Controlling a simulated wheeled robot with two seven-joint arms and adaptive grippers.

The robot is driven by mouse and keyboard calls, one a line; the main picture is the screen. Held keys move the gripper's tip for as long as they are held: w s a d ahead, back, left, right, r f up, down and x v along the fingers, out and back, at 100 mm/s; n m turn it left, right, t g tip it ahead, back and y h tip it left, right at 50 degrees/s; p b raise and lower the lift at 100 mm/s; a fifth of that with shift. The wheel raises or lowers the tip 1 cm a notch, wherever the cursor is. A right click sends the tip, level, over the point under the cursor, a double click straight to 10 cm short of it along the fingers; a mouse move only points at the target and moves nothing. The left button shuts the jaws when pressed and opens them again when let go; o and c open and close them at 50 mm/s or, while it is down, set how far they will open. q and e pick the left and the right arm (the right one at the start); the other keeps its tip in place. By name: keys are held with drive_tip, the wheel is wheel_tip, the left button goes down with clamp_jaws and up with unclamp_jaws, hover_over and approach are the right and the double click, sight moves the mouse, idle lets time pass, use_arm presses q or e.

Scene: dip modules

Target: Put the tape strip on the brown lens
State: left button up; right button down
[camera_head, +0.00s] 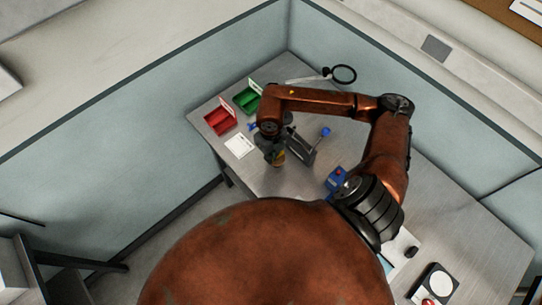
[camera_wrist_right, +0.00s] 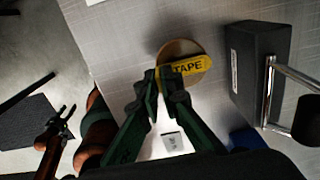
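The yellow tape strip (camera_wrist_right: 187,67), marked TAPE, lies across the front part of the round brown lens (camera_wrist_right: 178,46) in the right wrist view. Whether it touches the lens or hovers just above it, I cannot tell. My right gripper (camera_wrist_right: 161,76) has its green fingers close together at the strip's left end and looks shut on it. In the head view my right gripper (camera_head: 275,157) points down at the table, with a small yellow-brown patch by its tips. My left gripper (camera_wrist_right: 60,118) shows in the wrist view, empty, away from the table, its fingers apart.
A dark box-like fixture with a metal lever (camera_wrist_right: 262,75) stands close right of the lens. A red bin (camera_head: 219,121), a green bin (camera_head: 246,99) and a white card (camera_head: 240,146) lie further left. A blue device (camera_head: 337,178) stands right. The table's front edge is near.

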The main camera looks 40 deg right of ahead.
drive_tip(key=shift+a+f, duration=0.1)
drive_tip(key=shift+f, duration=0.05)
drive_tip(key=shift+f, duration=0.1)
drive_tip(key=c, duration=2.6)
unclamp_jaws()
drive_tip(key=shift+f+b, duration=0.1)
drive_tip(key=shift+b, duration=0.2)
drive_tip(key=o, duration=0.4)
drive_tip(key=shift+o, duration=0.2)
wheel_tip(320, 180, up, 12)
drive_tip(key=shift+r+b, duration=0.25)
drive_tip(key=shift+b, duration=0.1)
